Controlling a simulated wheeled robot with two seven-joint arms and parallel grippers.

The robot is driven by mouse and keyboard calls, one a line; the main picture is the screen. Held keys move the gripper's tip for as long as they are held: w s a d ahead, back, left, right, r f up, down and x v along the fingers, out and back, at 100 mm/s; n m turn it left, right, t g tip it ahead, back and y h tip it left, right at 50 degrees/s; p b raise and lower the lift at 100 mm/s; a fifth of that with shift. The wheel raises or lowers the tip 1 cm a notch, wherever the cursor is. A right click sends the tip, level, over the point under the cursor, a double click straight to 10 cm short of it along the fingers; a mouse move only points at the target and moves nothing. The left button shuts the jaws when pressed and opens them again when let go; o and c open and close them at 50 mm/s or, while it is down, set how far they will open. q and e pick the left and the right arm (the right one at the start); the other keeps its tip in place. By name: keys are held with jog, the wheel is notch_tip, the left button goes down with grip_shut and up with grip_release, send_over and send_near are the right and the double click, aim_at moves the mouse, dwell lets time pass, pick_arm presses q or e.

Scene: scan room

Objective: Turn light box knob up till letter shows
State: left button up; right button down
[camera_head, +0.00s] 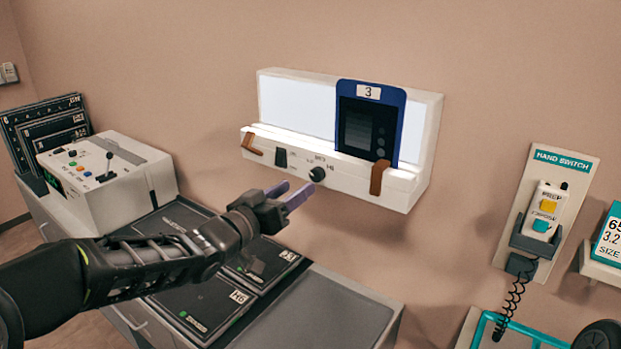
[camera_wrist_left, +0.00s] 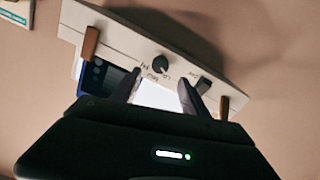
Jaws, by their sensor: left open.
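The white light box (camera_head: 437,125) is fixed to the wall, its panel lit pale white. A black round knob (camera_head: 317,174) sits on its lower front ledge, right of a black switch (camera_head: 281,157). A dark blue film holder (camera_head: 397,97) marked 3 stands on the ledge at the right. My left gripper (camera_head: 289,194) is open and empty, just below and left of the knob, apart from it. In the left wrist view the knob (camera_wrist_left: 160,63) shows beyond and between the open fingertips (camera_wrist_left: 160,85). I cannot make out a letter on the film. My right gripper is out of view.
A control console (camera_head: 150,165) with a joystick stands at the left. Black cassettes (camera_head: 205,300) lie on the counter below my left arm. A hand switch (camera_head: 544,212) hangs on the wall at right. Brown clips (camera_head: 379,178) stick out from the ledge.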

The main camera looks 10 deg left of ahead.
aim_at(314, 176)
pick_arm(q)
jog(key=p+x, duration=0.1)
jog(key=x, duration=0.5)
jog(key=shift+w, duration=0.2)
grip_shut()
dwell(0.4)
